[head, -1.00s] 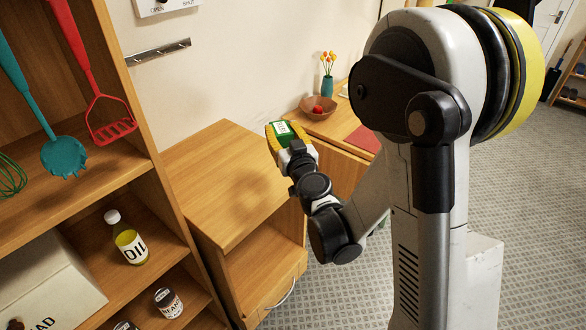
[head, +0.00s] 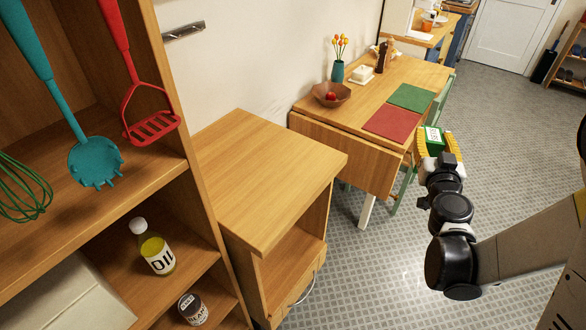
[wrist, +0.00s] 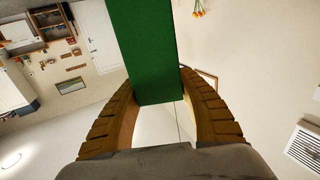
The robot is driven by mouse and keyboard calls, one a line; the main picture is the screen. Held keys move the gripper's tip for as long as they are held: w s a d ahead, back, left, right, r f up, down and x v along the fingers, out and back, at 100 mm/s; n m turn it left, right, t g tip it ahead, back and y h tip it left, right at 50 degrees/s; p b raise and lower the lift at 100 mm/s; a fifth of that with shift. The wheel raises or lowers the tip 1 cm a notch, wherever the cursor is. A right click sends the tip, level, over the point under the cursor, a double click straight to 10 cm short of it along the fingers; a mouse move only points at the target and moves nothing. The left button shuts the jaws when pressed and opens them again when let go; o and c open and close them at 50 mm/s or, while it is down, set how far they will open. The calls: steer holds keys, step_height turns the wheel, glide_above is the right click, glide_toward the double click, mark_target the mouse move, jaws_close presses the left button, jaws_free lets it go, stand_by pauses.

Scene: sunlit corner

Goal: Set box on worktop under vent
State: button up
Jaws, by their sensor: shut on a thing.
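A green box (head: 433,142) with a white label is held in my gripper (head: 435,150), out over the floor at the right of the dining table. In the wrist view the green box (wrist: 150,50) stands between the two yellow ridged fingers of my gripper (wrist: 160,98), which are shut on it. A bare wooden worktop (head: 265,170) tops a low open cabinet at centre left, well to the left of my gripper.
A tall shelf unit (head: 190,130) with hanging utensils and an oil bottle (head: 153,248) stands left of the worktop. The dining table (head: 345,107) holds a bowl (head: 331,95), a vase (head: 338,71) and red and green mats. Grey floor is open at the right.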

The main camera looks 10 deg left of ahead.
steer(key=shift+w+a+f+n+y, duration=0.15)
steer(key=shift+w+a+n+y, duration=0.15)
steer(key=shift+w+a+y, duration=0.3)
steer(key=w+a+n+g+y, duration=0.1)
steer(key=a+n+g+y, duration=0.6)
steer(key=a, duration=0.7)
steer(key=w+a+n+g+y, duration=0.1)
steer(key=a+n+g+y, duration=0.45)
steer(key=a, duration=0.85)
steer(key=s+a+f+t+y+b, duration=0.1)
steer(key=s+a+f+y+b, duration=0.2)
steer(key=a+f, duration=0.7)
steer(key=shift+s+a+b, duration=0.15)
steer(key=shift+a+b, duration=0.7)
steer(key=shift+b, duration=0.55)
steer(key=shift+f+n, duration=0.1)
steer(key=shift+n, duration=0.15)
steer(key=shift+f, duration=0.15)
steer(key=o, duration=1.3)
steer(key=shift+c, duration=0.2)
